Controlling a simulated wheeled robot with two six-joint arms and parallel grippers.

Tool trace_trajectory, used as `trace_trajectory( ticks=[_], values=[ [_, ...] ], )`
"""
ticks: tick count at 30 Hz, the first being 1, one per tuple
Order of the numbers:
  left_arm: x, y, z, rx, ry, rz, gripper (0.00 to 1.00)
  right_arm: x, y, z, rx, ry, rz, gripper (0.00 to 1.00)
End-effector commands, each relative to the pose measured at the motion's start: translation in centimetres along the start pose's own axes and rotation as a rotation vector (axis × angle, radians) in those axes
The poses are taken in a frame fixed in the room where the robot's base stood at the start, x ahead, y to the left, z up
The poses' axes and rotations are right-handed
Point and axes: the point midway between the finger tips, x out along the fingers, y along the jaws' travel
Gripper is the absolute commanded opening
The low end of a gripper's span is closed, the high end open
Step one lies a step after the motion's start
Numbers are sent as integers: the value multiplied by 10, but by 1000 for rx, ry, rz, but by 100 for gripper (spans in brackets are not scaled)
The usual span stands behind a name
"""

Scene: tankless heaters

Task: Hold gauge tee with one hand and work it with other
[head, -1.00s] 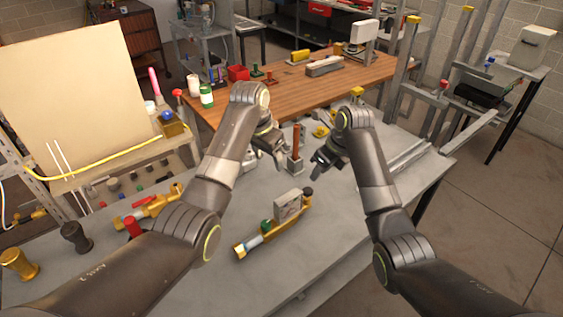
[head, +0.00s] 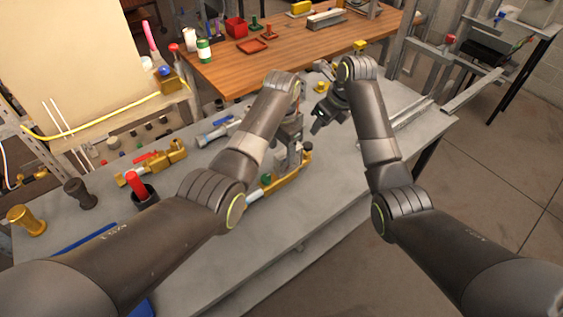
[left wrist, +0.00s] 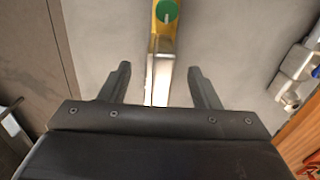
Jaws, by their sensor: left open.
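The gauge tee is a brass fitting (head: 281,182) with a green knob and a grey box-like gauge, lying on the grey bench, partly hidden behind my left arm in the head view. In the left wrist view its brass end and green knob (left wrist: 167,12) are at the top, and its pale grey part runs down between my fingers. My left gripper (left wrist: 161,72) is open over it, one finger on each side, with gaps to both. My right gripper (head: 322,118) is in the air beyond the tee and to its right, apparently empty; its finger opening is unclear.
A silver fitting (head: 215,132) lies behind my left arm. The bench's front right is clear.

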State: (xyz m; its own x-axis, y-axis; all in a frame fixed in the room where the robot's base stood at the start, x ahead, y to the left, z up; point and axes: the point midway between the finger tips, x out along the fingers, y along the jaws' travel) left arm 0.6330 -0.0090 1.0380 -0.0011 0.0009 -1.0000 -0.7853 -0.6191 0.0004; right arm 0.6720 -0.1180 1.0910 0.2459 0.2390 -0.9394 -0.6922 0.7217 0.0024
Motion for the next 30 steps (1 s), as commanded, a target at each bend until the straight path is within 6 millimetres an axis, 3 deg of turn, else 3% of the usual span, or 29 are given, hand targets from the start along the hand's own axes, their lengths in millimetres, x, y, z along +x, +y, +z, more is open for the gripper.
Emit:
trace_trajectory(
  ticks=[6, 10, 25, 30],
  values=[
    [41, 0, 1, 1, -3, 1, 57, 0, 0, 0, 0, 0, 0, 36],
    [54, 0, 0, 1, -1, 1, 57, 0, 0, 0, 0, 0, 0, 36],
    [65, 0, 0, 0, 2, 0, 57, 0, 0, 0, 0, 0, 0, 36],
    [65, 0, 0, 0, 1, 0, 35, 0, 0, 0, 0, 0, 0, 36]
  ],
)
